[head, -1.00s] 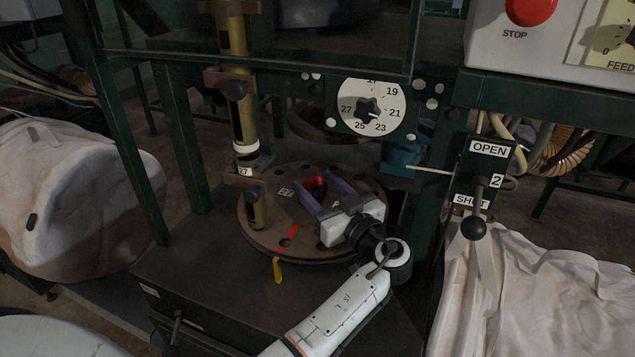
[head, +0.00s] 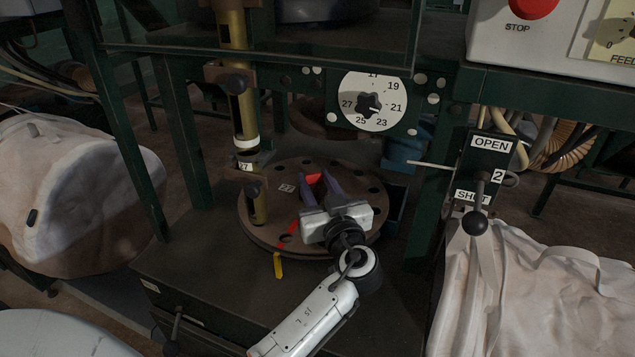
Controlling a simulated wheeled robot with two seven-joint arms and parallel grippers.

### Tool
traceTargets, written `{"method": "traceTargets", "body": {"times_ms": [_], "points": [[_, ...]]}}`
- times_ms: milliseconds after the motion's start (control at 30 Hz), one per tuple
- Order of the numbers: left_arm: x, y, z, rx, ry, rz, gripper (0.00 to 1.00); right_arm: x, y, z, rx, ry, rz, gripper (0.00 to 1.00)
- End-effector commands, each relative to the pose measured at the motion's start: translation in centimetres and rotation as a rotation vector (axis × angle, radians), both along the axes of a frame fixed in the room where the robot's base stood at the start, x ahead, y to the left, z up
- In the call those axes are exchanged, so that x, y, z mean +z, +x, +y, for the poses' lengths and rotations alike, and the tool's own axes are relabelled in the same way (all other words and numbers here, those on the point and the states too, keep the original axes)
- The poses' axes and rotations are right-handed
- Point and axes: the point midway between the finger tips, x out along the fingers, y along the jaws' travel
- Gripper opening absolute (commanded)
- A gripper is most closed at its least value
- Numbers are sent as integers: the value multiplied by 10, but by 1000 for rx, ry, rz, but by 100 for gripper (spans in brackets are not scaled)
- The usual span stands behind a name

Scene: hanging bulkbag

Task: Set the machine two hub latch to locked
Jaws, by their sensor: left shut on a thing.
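The round brown hub plate (head: 262,235) with holes around its rim lies on the dark machine base, with a small number tag on top. A red latch piece (head: 313,178) sits near the middle of the plate. My left gripper (head: 319,181), with dark purple fingers, reaches over the plate from the front and is shut on the red latch piece. The fingers and gripper body hide much of it, so its exact setting cannot be told. A red strip (head: 289,237) and a yellow tab (head: 278,265) mark the plate's front left edge. My right gripper is not in view.
A brass post (head: 243,110) stands at the plate's left. A numbered dial (head: 373,101) is behind. An OPEN/SHUT lever (head: 475,222) labelled 2 is at right. Green frame legs flank the plate. Pale bulk bags (head: 75,195) lie left and right.

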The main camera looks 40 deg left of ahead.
Motion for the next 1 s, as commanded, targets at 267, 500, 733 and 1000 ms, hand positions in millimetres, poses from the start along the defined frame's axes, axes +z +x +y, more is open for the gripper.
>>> {"method": "traceTargets", "body": {"times_ms": [267, 500, 733, 1000], "points": [[-1, -5, 4, -213, 2, 1, 10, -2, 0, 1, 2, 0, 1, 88], [0, -6, 5, -348, 2, 1, 10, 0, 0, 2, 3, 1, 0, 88], [0, -6, 6, -412, -1, 1, 10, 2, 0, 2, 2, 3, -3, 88], [-1, -6, 6, -427, -1, 1, 10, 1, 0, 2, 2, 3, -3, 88]]}}
